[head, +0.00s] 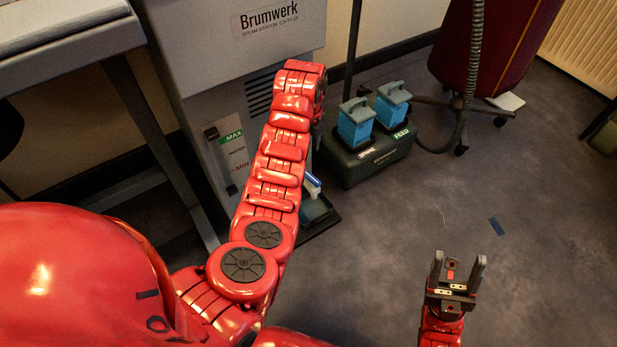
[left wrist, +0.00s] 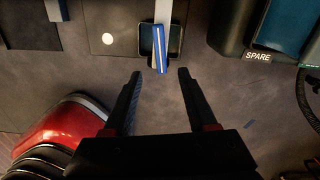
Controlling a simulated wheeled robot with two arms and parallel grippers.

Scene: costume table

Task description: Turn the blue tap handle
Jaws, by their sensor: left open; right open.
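The blue tap handle (head: 313,180) shows beside my left arm in the head view, low on the front of the grey steam station. In the left wrist view the handle (left wrist: 161,48) is a narrow blue bar with a pale edge, upright in the picture. My left gripper (left wrist: 160,73) is open, and the handle's near end lines up with the gap between its fingertips. I cannot tell whether that end is between them in depth. My right gripper (head: 459,262) is open and empty over the floor.
The grey steam station (head: 240,40) stands behind my left arm. A dark green case (head: 370,160) with two blue containers, one marked SPARE, is to its right. A hose and wheeled stand (head: 462,110) are beyond. The floor (head: 400,230) before the case is mostly clear.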

